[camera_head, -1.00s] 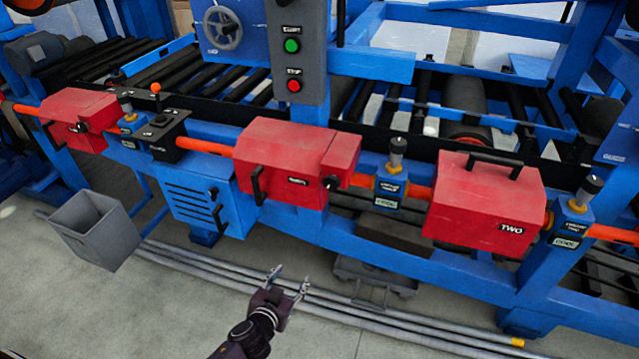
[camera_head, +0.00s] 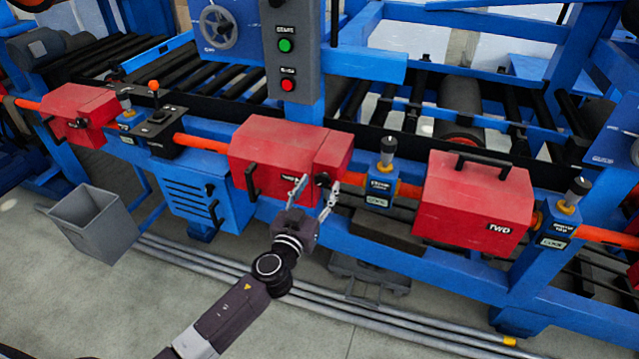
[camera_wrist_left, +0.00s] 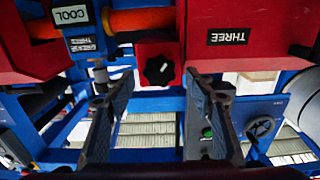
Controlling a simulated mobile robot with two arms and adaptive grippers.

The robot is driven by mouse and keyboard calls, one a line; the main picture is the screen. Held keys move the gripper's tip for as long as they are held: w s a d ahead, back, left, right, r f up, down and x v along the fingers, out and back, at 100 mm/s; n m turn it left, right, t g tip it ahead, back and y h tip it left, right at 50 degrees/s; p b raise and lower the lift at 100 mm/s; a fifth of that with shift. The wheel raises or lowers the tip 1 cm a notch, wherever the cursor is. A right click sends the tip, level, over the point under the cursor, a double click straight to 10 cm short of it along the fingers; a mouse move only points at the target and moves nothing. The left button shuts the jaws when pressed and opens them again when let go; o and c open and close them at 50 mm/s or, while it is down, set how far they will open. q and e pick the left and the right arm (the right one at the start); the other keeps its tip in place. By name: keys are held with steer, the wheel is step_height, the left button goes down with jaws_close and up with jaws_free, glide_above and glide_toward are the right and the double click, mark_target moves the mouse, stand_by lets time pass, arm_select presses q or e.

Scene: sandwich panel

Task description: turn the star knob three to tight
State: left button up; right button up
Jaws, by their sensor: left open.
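The star knob three (camera_head: 322,180) is a small black knob on the right-hand front of the middle red box (camera_head: 275,150). It shows in the wrist view as a black lobed knob (camera_wrist_left: 158,70) on a red face, beside a label reading THREE (camera_wrist_left: 228,37). My left gripper (camera_head: 316,189) is open just in front of the knob, and its fingers partly cover the box label. In the wrist view the left gripper's fingertips (camera_wrist_left: 160,77) lie to either side of the knob in the picture; I cannot tell whether they touch it. My right gripper is not in view.
A black handle (camera_head: 251,181) sits on the same box, left of the gripper. The red box marked TWO (camera_head: 465,200) and a blue valve bracket (camera_head: 379,185) stand to the right. A grey bin (camera_head: 95,225) is at the left. Long pipes (camera_head: 400,325) lie on the floor.

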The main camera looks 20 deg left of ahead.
arm_select(q)
steer(key=shift+w, duration=0.6)
steer(key=c, duration=0.9)
steer(key=shift+c, duration=1)
